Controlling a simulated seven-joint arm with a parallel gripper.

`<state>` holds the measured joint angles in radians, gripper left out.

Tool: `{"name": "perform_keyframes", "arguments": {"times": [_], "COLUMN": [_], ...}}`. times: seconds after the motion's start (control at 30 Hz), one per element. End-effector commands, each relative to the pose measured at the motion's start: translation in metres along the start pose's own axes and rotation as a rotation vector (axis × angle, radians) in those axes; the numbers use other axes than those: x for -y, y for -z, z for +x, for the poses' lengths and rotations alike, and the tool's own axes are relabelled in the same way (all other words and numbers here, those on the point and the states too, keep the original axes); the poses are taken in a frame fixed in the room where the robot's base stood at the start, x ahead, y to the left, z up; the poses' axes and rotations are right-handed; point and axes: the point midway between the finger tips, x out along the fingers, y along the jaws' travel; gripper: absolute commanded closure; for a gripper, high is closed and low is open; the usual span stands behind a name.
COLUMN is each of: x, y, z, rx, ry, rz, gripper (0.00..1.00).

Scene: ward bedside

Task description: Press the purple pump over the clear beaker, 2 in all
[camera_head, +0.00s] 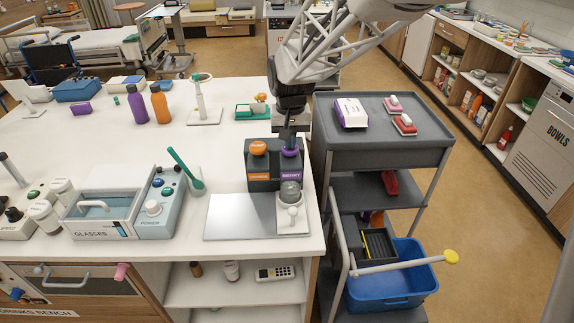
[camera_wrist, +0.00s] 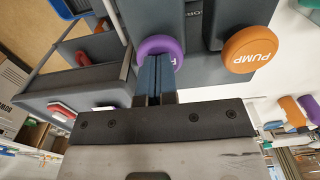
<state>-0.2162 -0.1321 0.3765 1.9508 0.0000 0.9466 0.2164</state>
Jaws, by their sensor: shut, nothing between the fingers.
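The purple pump (camera_head: 291,152) is a round knob on top of the right half of a dark dispenser (camera_head: 262,183), above a purple label that seems to read BERRY. A clear beaker (camera_head: 290,191) stands upright in front of that half, on a white base. My gripper (camera_head: 291,137) is shut and empty, pointing down right at the purple pump. In the wrist view, my fingertips (camera_wrist: 156,62) overlap the edge of the purple pump (camera_wrist: 161,45). I cannot tell whether they touch it. The beaker's contents are unclear.
An orange pump (camera_head: 258,148) sits close on the left, also in the wrist view (camera_wrist: 250,50). A silver tray (camera_head: 233,217) lies in front of the dispenser. A grey trolley (camera_head: 375,150) stands to the right.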

Motion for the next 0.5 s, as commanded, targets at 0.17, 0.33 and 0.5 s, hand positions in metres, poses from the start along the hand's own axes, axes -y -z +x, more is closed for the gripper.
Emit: {"name": "perform_keyframes", "arguments": {"times": [0.17,0.33,0.5], "x": [0.000,0.000,0.000], "y": [-0.001,0.000,0.000], "z": [-0.007,-0.015,-0.022], "rx": [0.001,0.000,0.000], "ry": [0.000,0.000,0.000], "rz": [0.000,0.000,0.000], "gripper": [1.00,1.00,1.00]}}
